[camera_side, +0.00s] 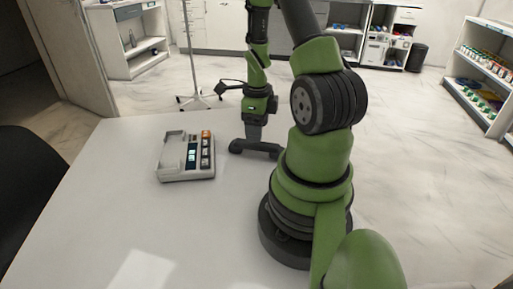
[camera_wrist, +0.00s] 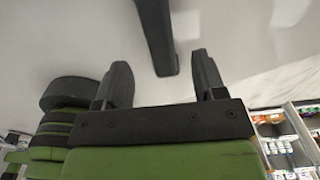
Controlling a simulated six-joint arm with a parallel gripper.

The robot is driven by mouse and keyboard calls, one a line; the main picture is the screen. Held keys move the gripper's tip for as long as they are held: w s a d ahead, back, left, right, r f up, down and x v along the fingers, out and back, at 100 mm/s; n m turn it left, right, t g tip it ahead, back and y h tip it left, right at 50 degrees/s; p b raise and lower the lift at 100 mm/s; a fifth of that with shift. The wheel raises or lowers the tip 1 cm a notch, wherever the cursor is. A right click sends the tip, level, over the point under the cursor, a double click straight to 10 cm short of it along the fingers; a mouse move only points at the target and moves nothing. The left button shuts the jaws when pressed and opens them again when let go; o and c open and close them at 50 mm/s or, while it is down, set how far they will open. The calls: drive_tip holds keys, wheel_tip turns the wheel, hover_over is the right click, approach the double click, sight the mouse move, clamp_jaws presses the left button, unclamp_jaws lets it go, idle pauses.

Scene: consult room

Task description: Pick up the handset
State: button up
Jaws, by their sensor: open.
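The dark handset (camera_side: 262,150) lies on the white table, with its rounder end to the left in the side view. In the wrist view the handset (camera_wrist: 157,35) is a dark bar at the top, with its near end between the lines of my two fingers. My gripper (camera_side: 254,137) points down just over the handset in the side view. Its fingers (camera_wrist: 161,62) are apart, and nothing is clamped between them. I cannot tell whether the fingertips touch the handset.
A light grey phone base (camera_side: 172,168) with an empty cradle and several buttons stands on the table (camera_side: 110,215) left of the handset. The table front is clear. A dark chair (camera_side: 25,185) is at the left edge. Shelves stand beyond the table.

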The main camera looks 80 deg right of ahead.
sight(256, 144)
drive_tip(key=shift+w+f, duration=0.1)
drive_tip(key=shift+f, duration=2.85)
drive_tip(key=c, duration=1.1)
drive_tip(key=shift+c, duration=0.2)
drive_tip(key=shift+r, duration=0.15)
